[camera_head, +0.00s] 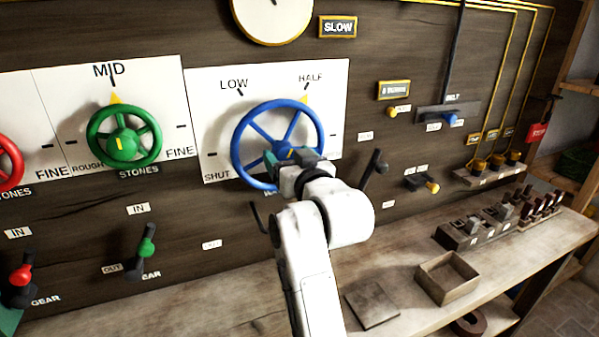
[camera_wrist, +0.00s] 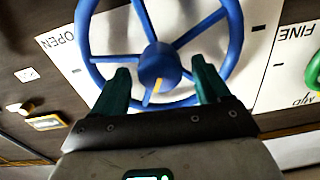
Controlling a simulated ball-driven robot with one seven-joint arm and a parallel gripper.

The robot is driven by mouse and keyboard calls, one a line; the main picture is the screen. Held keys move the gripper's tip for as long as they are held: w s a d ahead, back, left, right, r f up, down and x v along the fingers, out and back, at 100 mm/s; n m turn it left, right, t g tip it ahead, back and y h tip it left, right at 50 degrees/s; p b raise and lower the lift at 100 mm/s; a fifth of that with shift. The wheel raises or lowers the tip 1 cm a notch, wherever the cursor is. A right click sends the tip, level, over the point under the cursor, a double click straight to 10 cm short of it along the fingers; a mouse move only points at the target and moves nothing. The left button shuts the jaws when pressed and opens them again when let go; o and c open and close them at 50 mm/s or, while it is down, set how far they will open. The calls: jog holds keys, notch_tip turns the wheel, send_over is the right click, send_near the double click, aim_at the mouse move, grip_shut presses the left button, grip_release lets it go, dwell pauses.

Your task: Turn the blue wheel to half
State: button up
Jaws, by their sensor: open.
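The blue wheel (camera_head: 281,148) is mounted on a white plate (camera_head: 216,92) lettered SHUT, LOW and HALF in the head view. A yellow pointer (camera_head: 304,99) shows at the wheel's upper right rim, just below HALF. My gripper (camera_head: 290,158) is in front of the wheel's lower middle and hides part of it. In the wrist view the blue wheel (camera_wrist: 158,66) lies ahead, its hub between my two green fingertips (camera_wrist: 165,80). The fingers are apart, with nothing gripped; whether they touch the wheel I cannot tell. An OPEN label shows in the wrist view.
A green wheel (camera_head: 122,137) marked MID and a red wheel (camera_head: 8,163) are to the left. A dark lever (camera_head: 376,168) stands right of the blue wheel. Below is a bench with an open wooden box (camera_head: 447,278) and a flat board (camera_head: 371,304).

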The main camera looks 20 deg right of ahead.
jog(key=s+b, duration=0.1)
jog(key=s, duration=0.6)
dwell(0.3)
